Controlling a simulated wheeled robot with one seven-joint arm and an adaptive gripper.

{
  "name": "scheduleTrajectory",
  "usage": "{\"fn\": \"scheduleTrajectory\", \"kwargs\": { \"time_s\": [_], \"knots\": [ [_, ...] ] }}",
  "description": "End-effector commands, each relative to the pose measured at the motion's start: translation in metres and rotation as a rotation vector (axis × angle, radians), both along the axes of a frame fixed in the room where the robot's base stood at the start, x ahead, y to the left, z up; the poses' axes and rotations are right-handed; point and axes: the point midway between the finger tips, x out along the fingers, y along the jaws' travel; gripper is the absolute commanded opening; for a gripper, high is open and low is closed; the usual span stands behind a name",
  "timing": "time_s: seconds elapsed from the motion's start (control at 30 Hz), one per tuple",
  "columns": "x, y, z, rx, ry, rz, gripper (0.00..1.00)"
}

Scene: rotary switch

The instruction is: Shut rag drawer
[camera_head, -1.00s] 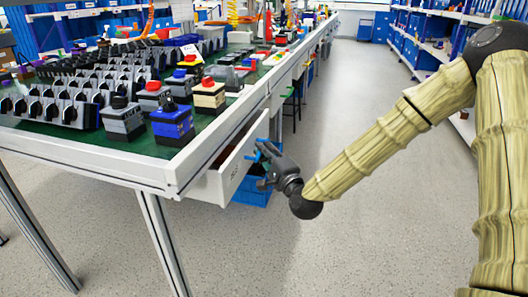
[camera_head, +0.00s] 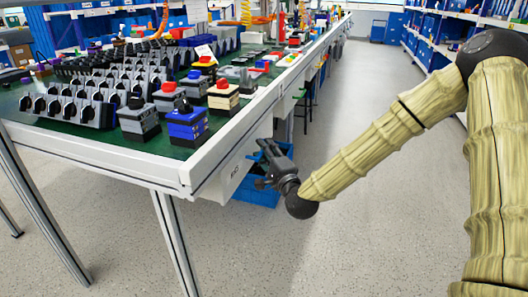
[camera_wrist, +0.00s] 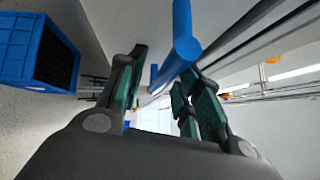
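The rag drawer (camera_head: 236,172) is under the near right corner of the workbench, with a dark label on its white front. Its front now looks about flush with the bench edge, with no open inside visible. Its blue handle (camera_wrist: 184,48) shows in the wrist view but is hidden in the head view. My gripper (camera_head: 267,150) is at the drawer front, right of the label. In the wrist view my gripper (camera_wrist: 165,92) has its fingers apart, with the handle passing between them, nearer the right finger. I cannot tell whether they touch.
The workbench (camera_head: 95,168) carries rows of rotary switches and push-button boxes. A blue crate (camera_head: 258,193) stands on the floor below the drawer; it also shows in the wrist view (camera_wrist: 30,48). The grey aisle floor to the right is clear.

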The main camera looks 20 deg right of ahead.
Motion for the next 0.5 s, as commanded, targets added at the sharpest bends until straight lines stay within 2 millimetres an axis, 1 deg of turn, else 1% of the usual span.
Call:
{"fn": "scheduleTrajectory", "kwargs": {
  "time_s": [0.13, 0.27, 0.5],
  "knots": [
    [-0.004, -0.001, -0.001, 0.0, 0.0, -0.001, 0.35],
    [-0.016, -0.002, -0.003, 0.001, 0.001, -0.001, 0.35],
    [-0.058, -0.005, -0.008, 0.004, 0.002, 0.001, 0.35]
  ]
}}
